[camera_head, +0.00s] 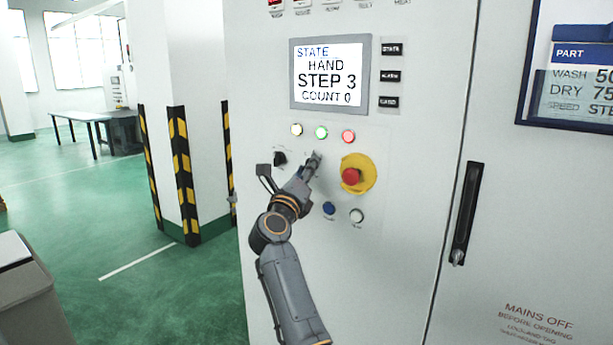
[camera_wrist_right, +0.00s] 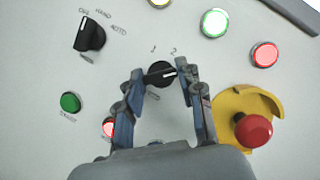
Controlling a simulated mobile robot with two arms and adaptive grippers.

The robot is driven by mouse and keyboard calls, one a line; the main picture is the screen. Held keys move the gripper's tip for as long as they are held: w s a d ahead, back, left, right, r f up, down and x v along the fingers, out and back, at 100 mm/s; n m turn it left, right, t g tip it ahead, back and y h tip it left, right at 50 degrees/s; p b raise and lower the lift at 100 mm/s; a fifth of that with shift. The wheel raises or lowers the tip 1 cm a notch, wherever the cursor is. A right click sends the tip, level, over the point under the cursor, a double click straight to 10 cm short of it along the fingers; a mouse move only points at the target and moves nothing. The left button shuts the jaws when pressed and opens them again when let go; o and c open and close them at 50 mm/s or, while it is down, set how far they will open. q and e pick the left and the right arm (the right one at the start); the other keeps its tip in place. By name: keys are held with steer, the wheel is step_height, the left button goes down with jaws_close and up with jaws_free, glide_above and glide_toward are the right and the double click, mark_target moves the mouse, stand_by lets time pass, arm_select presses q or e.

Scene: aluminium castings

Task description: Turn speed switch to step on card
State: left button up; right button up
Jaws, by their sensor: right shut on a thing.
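The speed switch (camera_wrist_right: 161,74) is a round black knob with a white pointer line, on the pale panel. The display (camera_head: 330,75) reads STATE, HAND, STEP 3, COUNT 0. The card (camera_head: 570,80) at the right reads PART, WASH, DRY and SPEED; its right side is cut off. My left gripper is out of view.
A black mode switch (camera_wrist_right: 90,36) marked with HAND and AUTO is left of the knob. A red emergency button (camera_head: 351,177) on a yellow plate is close right. Lit lamps (camera_head: 321,132) sit above, push buttons (camera_head: 357,215) below. A door handle (camera_head: 466,213) is further right.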

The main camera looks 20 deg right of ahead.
steer(key=shift+f, duration=0.2)
steer(key=o, duration=1.2)
steer(key=shift+c, duration=0.2)
steer(key=shift+r, duration=0.1)
